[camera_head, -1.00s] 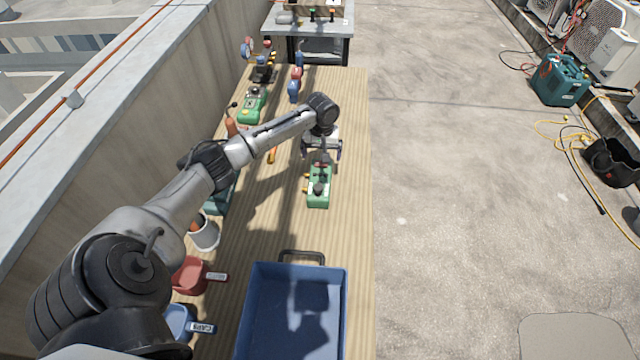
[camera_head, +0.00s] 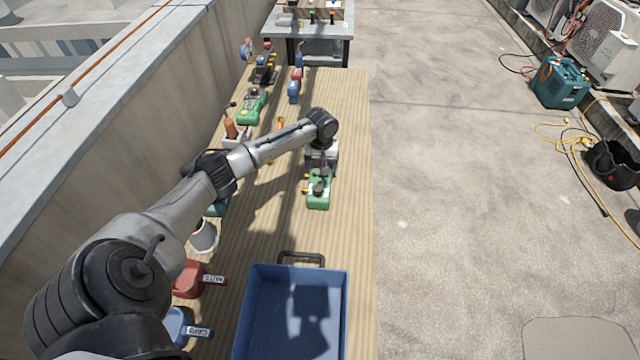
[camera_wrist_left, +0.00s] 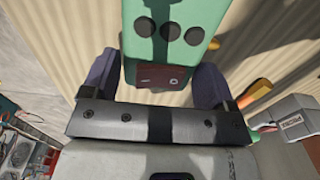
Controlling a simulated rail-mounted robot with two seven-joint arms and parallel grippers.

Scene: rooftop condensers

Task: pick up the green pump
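A green pump (camera_head: 318,196) with dark knobs and fittings on top rests on the wooden bench, right of its middle. My left gripper (camera_head: 322,165) is lowered at its far end. In the left wrist view the green pump (camera_wrist_left: 172,35) shows its dark round spots and a reddish-brown end panel. The two dark fingers of the left gripper (camera_wrist_left: 156,82) stand wide apart, one at each side of the pump. The gripper looks open; whether the fingers touch the pump is unclear. My right gripper is not in view.
Another green device (camera_head: 252,105) stands farther back on the bench. A blue tray (camera_head: 342,310) is at the front, with a red bin (camera_head: 188,280) and a blue bin (camera_head: 178,325) to its left. A wall (camera_head: 150,130) borders the bench's left side.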

